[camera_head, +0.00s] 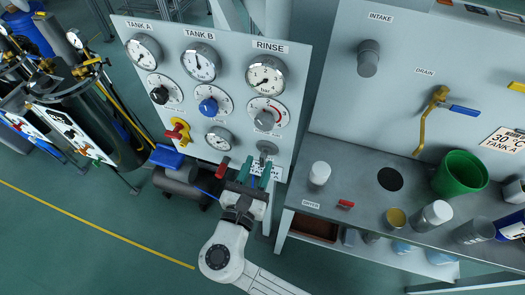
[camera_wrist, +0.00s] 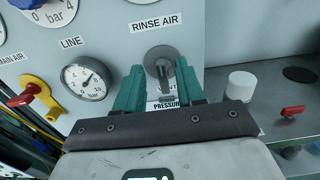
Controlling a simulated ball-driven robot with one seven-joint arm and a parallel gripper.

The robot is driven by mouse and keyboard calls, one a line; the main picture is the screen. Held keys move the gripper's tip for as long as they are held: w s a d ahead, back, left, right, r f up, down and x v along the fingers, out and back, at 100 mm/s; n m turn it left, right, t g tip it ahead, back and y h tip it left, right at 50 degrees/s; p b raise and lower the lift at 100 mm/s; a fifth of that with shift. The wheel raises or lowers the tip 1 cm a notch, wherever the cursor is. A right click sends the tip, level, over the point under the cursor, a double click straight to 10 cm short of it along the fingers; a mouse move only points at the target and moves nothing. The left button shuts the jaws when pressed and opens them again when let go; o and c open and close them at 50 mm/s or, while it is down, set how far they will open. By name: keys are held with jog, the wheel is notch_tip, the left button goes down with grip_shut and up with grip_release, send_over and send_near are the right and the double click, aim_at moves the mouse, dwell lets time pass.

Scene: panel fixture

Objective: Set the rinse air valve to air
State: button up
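The rinse air valve (camera_wrist: 161,62) is a grey round knob with a short lever pointing down, on the pale panel under the "RINSE AIR" label. Part of a label ending in "NT" and a "PRESSURE" label show below it, partly hidden by my gripper. My gripper (camera_wrist: 158,82) is open, its two green fingers on either side of the valve lever in the wrist view; I cannot tell whether they touch it. In the head view the valve (camera_head: 267,149) sits low on the panel's right, just above my gripper (camera_head: 254,172).
A LINE gauge (camera_wrist: 85,79) and a red and yellow valve (camera_wrist: 38,95) are left of my gripper. Gauges and knobs fill the panel above. A grey bench (camera_head: 330,185) at right carries a white cylinder (camera_head: 319,174), a red handle (camera_head: 345,204) and a green bucket (camera_head: 460,174).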

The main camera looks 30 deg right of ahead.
aim_at(261, 159)
jog(key=shift+x, duration=2.05)
grip_shut()
